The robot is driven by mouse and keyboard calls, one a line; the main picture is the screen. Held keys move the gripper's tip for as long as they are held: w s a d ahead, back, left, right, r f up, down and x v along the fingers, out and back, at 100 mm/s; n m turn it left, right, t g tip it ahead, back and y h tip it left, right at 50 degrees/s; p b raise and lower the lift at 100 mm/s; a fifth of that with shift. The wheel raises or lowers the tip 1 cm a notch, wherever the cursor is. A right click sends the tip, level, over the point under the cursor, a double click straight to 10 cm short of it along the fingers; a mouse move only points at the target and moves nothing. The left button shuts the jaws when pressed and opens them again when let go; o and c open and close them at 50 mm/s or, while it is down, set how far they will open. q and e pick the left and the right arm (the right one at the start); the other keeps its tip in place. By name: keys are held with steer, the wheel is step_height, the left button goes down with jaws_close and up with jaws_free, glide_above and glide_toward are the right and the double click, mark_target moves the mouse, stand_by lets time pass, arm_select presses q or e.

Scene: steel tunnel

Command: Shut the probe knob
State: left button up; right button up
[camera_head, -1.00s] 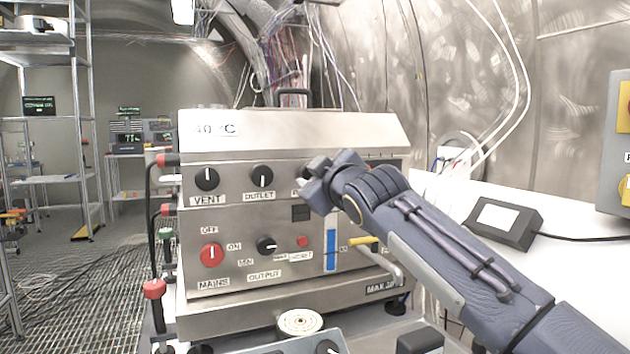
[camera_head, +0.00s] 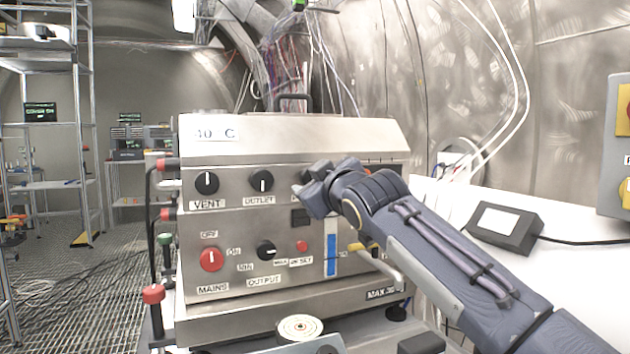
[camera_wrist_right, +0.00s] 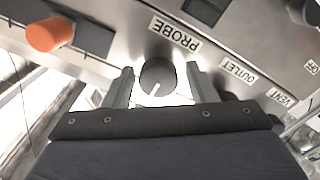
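The probe knob (camera_wrist_right: 157,78) is a round dark knob with a white pointer line on the steel front panel, below the upside-down PROBE label (camera_wrist_right: 174,34) in the right wrist view. My right gripper (camera_wrist_right: 160,80) is open, with one finger on each side of the knob. A narrow gap shows between the knob and each finger. In the head view my right gripper (camera_head: 311,191) is at the panel, right of the OUTLET knob (camera_head: 261,181), and hides the probe knob. My left gripper is not in view.
The VENT knob (camera_head: 207,183) is at the panel's left. An orange knob (camera_wrist_right: 50,34) stands out in the wrist view. A grey box (camera_head: 505,226) lies on the white surface at right.

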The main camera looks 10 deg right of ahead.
steer(key=shift+o, duration=0.6)
steer(key=shift+r, duration=0.1)
steer(key=shift+s, duration=0.1)
steer(key=s+d+b, duration=0.1)
steer(key=s, duration=0.6)
steer(key=shift+s+d, duration=0.25)
steer(key=shift+d, duration=0.05)
